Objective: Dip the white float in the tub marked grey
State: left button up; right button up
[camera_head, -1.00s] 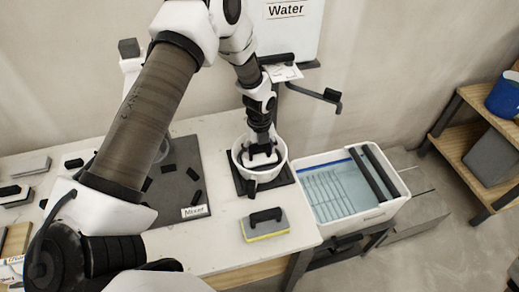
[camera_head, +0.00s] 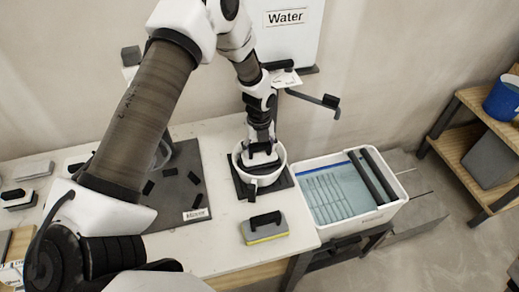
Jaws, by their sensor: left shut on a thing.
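A round white tub (camera_head: 281,162) stands on a dark square mat near the right end of the table. I can read no grey marking on it from here. My left gripper (camera_head: 261,146) comes down from above into the tub's mouth. It is shut on the dark handle of a float, which I take to be the white float (camera_head: 259,158). The float's pale body is down inside the tub, partly hidden by the handle and gripper; I cannot tell if it touches the contents. My right gripper is not in view.
A float with a dark handle and yellow edge (camera_head: 265,228) lies in front of the tub. A wash box (camera_head: 305,205) with water and a rack stands to the right. A wooden shelf (camera_head: 462,147) holds a blue bucket (camera_head: 503,100).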

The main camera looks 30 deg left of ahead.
pick_arm(q)
notch_tip(320, 180, up, 9)
jog(key=p, duration=0.6)
jog(key=shift+r, duration=0.1)
jog(key=shift+s, duration=0.1)
